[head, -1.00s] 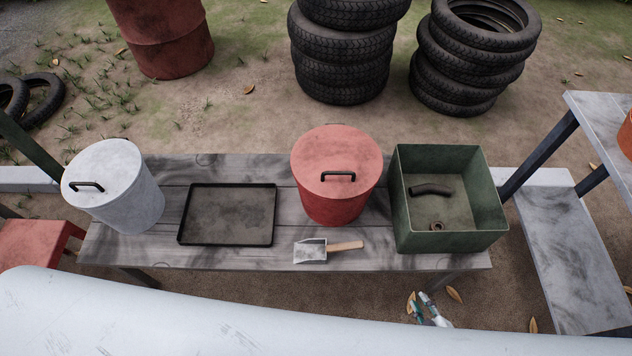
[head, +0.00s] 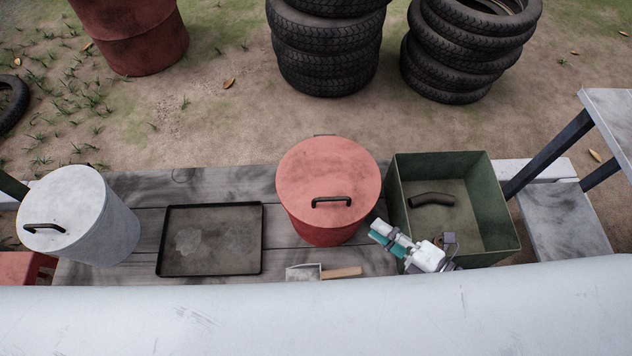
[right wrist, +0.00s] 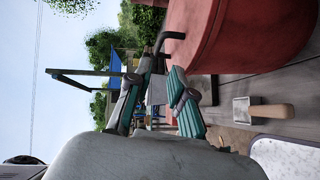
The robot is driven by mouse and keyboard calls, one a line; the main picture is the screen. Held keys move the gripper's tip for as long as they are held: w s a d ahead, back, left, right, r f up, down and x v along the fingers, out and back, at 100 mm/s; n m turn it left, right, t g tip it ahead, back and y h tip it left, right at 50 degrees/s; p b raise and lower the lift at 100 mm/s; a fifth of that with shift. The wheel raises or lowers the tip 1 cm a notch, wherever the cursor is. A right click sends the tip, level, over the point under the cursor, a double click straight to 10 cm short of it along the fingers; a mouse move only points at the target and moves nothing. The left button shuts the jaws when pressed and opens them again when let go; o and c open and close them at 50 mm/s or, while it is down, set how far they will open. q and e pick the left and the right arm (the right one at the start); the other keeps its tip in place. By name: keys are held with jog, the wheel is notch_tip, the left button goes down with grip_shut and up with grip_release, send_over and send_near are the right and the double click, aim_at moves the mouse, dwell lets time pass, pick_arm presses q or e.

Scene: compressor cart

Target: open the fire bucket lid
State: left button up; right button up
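The red fire bucket (head: 325,233) stands on the grey wooden bench, with its round red lid (head: 325,175) down on top. A black bar handle (head: 331,200) sits near the lid's front edge. My left gripper is not in view.
A green open bin (head: 480,210) with a dark curved hose (head: 431,199) stands right of the bucket. My pale body covers the bench's front.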

aim_at(334, 198)
jog(key=p+x, duration=0.1)
jog(key=x, duration=1.1)
jog(key=shift+w, duration=0.2)
jog(key=shift+w+a+f, duration=0.1)
jog(key=shift+w+a, duration=0.15)
jog(key=shift+a, duration=0.05)
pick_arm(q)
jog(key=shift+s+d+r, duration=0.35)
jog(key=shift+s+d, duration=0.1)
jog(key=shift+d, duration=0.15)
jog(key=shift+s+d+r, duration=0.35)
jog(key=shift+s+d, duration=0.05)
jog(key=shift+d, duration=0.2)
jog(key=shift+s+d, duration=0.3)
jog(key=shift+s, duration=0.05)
pick_arm(e)
grip_shut()
